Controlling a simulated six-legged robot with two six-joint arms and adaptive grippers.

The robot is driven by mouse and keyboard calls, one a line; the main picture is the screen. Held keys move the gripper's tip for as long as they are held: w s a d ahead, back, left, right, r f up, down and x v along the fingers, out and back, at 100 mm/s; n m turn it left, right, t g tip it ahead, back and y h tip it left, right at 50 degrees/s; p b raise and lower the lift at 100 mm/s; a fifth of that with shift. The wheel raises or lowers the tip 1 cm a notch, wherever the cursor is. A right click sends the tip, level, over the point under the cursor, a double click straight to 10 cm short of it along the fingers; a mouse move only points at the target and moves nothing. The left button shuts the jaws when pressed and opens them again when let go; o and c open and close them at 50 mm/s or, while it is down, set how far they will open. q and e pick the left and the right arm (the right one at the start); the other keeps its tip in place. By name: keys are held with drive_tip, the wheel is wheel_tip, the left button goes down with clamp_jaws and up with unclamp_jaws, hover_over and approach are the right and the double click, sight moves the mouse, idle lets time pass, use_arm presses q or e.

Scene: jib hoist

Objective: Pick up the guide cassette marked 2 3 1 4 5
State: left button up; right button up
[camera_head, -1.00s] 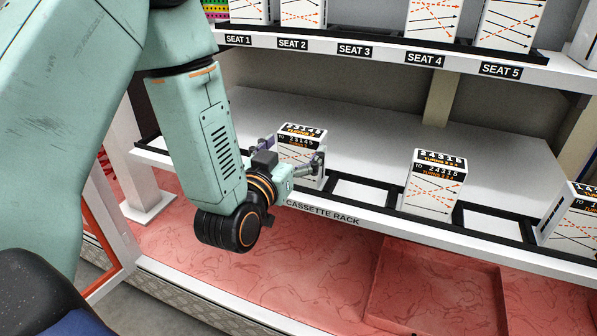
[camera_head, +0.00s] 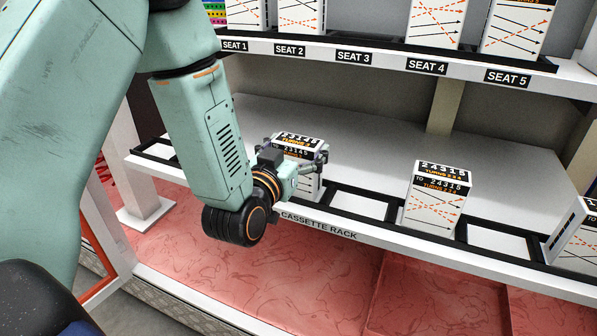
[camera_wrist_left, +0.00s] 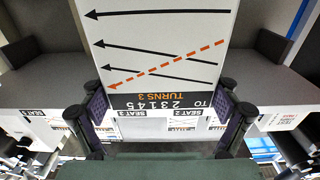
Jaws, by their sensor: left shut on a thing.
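The cassette marked 2 3 1 4 5 (camera_head: 312,187) is a white block with a black top label, at the left part of the lower rack in the head view. My left gripper (camera_head: 293,155) is shut on it near its top, a finger on each side. In the left wrist view the cassette (camera_wrist_left: 160,45) shows its arrows and "TO 23145" label between the fingers (camera_wrist_left: 165,112). It looks upright; I cannot tell whether its base is clear of the rack. My right gripper is not in view.
The black-framed cassette rack (camera_head: 318,226) has an empty slot (camera_head: 358,205) right of the held cassette. Beyond stand a cassette marked 24315 (camera_head: 436,205) and another at the right edge (camera_head: 577,240). Above is the seat shelf (camera_head: 385,63) with several cassettes.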

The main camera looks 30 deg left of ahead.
use_arm(q)
drive_tip(key=shift+w, duration=0.15)
drive_tip(key=c, duration=0.9)
